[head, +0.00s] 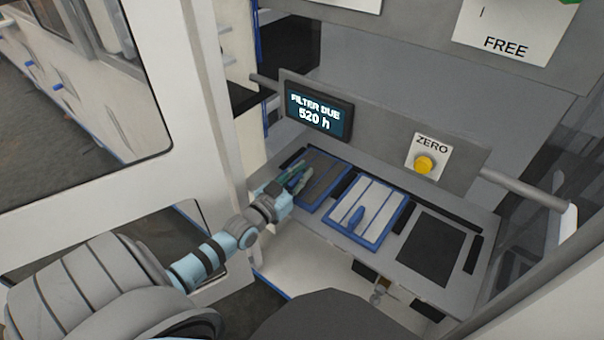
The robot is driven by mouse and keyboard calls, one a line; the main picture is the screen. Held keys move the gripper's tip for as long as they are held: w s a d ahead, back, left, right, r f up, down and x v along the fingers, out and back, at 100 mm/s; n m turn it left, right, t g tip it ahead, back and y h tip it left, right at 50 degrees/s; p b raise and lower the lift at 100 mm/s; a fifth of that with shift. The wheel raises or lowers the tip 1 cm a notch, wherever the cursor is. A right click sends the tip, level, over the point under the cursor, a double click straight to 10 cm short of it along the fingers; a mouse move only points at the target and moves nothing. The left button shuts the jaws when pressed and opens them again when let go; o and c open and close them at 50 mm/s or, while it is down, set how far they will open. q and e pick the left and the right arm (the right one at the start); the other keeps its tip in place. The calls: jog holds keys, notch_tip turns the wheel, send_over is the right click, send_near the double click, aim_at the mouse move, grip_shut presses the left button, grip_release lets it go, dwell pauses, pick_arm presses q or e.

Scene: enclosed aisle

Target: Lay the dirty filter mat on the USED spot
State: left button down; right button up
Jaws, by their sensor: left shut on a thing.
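The dirty filter mat (328,178) is a dark grey panel with a blue edge. It is at the left end of the grey shelf, and I cannot tell if it rests flat there or is slightly raised. My left gripper (297,181) is shut on its left side, and the fingers partly hide that edge. A pale filter mat (378,205) with a blue frame and a blue handle lies in the middle of the shelf. A dark, bare rectangular spot (432,248) is at the right. No USED label is readable. My right gripper is out of view.
A display (319,111) reading "FILTER DUE 520 h" stands behind the shelf. A yellow button (424,165) sits under a ZERO label. A grey rail (525,190) is at the right. A white door frame (212,90) stands close to my left arm.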

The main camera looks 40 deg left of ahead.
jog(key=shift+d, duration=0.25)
pick_arm(q)
jog(key=c, duration=1.6)
grip_release()
jog(key=shift+o, duration=0.2)
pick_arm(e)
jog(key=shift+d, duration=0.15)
pick_arm(q)
jog(key=shift+s, duration=0.1)
jog(key=s, duration=1.1)
jog(key=shift+s+d, duration=0.15)
jog(key=shift+s, duration=0.25)
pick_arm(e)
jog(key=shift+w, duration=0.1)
